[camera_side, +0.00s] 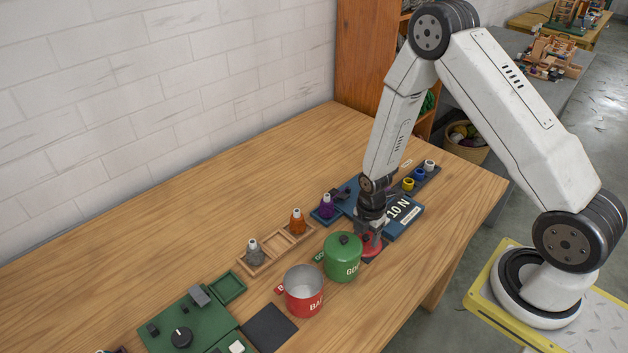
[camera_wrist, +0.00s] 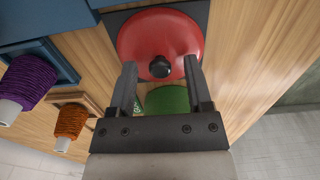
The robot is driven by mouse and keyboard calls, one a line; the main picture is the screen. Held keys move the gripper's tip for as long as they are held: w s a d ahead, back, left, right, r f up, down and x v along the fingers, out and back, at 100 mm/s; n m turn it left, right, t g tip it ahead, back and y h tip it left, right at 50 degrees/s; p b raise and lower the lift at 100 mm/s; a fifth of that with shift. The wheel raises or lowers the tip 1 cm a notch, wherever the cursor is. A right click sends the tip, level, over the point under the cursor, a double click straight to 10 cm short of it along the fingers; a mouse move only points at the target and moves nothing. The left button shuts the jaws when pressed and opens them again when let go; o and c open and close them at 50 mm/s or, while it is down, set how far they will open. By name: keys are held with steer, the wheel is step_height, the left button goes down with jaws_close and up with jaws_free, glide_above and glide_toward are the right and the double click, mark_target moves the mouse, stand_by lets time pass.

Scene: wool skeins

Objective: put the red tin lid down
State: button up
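The red tin lid (camera_wrist: 150,35) with its black knob (camera_wrist: 160,67) lies over a dark square pad (camera_wrist: 115,20) in the wrist view. In the side view the lid (camera_side: 370,243) shows low under my gripper (camera_side: 371,234), partly hidden by it, and seems to rest on the pad. In the wrist view my gripper (camera_wrist: 161,68) is open. Its fingers stand on either side of the knob with a gap at each side. The red tin (camera_side: 303,291) stands without a lid further left, its inside showing.
A green tin (camera_side: 342,262) with its lid on stands close beside my gripper, between it and the red tin. A blue box marked 10 N (camera_side: 402,212) is behind. Yarn cones (camera_side: 297,222) stand at the left. Another dark pad (camera_side: 269,328) lies bare. The table's back is clear.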

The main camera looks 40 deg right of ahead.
mark_target(366, 240)
steer(key=shift+r, duration=0.2)
step_height(366, 240, up, 12)
stand_by(1.0)
stand_by(0.6)
steer(key=s+a+r+m+t, duration=0.1)
steer(key=s+a+r+m, duration=0.2)
steer(key=m, duration=0.6)
steer(key=s+a+r+m+t, duration=0.1)
steer(key=s+a+r+m, duration=0.2)
steer(key=r+m, duration=0.3)
steer(key=s+m, duration=0.1)
steer(key=m, duration=0.2)
steer(key=shift+t, duration=0.3)
